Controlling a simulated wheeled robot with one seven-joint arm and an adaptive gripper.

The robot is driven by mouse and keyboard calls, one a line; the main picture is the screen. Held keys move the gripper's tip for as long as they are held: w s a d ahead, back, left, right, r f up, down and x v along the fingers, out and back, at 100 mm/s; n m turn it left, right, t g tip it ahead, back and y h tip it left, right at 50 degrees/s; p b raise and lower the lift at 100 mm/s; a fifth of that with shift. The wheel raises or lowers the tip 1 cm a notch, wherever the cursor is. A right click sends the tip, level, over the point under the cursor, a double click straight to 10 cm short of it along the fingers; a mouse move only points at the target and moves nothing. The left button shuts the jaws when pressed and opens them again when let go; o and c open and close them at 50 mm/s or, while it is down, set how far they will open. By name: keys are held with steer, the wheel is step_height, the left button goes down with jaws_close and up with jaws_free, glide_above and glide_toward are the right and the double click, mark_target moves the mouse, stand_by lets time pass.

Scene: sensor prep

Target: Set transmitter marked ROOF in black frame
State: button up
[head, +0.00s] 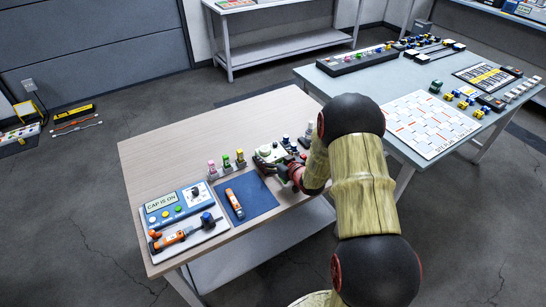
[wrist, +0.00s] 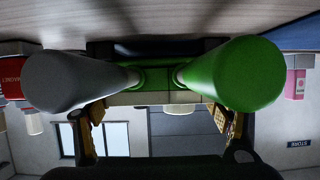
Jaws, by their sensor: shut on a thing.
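My gripper (head: 270,158) is over the wooden table, low at its far right side. In the wrist view my gripper (wrist: 163,110) has its two fingers around a cream and green piece (wrist: 155,98). A grey cylinder (wrist: 72,80) and a green cylinder (wrist: 235,75) stand large in front of it; I cannot tell whether they belong to the piece. No ROOF mark is readable. A pale green part (head: 267,148) shows beside the gripper in the head view. A black frame cannot be made out for sure; dark pieces (head: 291,146) stand just right of the gripper.
Pink, yellow and green small pieces (head: 226,162) stand in a row left of the gripper. A blue mat (head: 254,201) holds an orange device (head: 235,203). A tray (head: 205,237) with a CAP IS ON panel (head: 161,201) lies at the near left. A grey table (head: 340,87) stands right.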

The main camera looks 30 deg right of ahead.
steer(key=o, duration=1)
steer(key=shift+s+a+f, duration=0.1)
steer(key=shift+s+f, duration=0.15)
steer(key=shift+f, duration=0.25)
steer(key=shift+s+a+f, duration=0.1)
steer(key=shift+s+f, duration=0.1)
steer(key=shift+f, duration=0.3)
steer(key=o, duration=0.5)
steer(key=shift+w+f+g, duration=0.15)
steer(key=shift+g, duration=0.15)
steer(key=shift+o, duration=0.2)
steer(key=shift+f, duration=0.1)
steer(key=shift+r+p, duration=0.5)
steer(key=shift+r, duration=0.35)
steer(key=shift+w+d+r+p, duration=0.1)
steer(key=shift+r+p, duration=0.25)
steer(key=shift+r, duration=0.3)
steer(key=shift+w+d+r+p, duration=0.1)
steer(key=shift+r+p, duration=0.25)
steer(key=shift+r, duration=0.25)
steer(key=shift+r+p, duration=1.4)
steer(key=shift+r, duration=0.75)
steer(key=shift+w, duration=0.1)
